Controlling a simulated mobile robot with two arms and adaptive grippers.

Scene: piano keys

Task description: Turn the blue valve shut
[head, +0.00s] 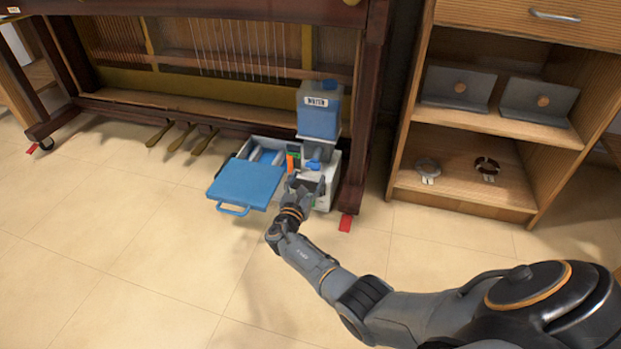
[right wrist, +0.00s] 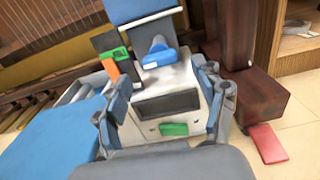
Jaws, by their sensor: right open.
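The blue valve (head: 314,164) sits on the front of a white and grey unit, below a blue water container (head: 319,112). In the right wrist view the blue valve (right wrist: 159,55) is a knob with a raised grip, near the top middle. My right gripper (head: 306,184) is just in front of the unit. In the right wrist view my right gripper (right wrist: 167,97) is open, its fingers apart on both sides of the unit's dark panel. The valve lies beyond the fingertips and appears untouched. My left gripper is in neither view.
A blue lid or tray with a handle (head: 243,184) juts out left of the unit. The piano's dark leg (head: 362,150) stands close on the right, with a red block (head: 345,222) at its foot. A wooden shelf (head: 465,187) is farther right. Open tiled floor lies in front.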

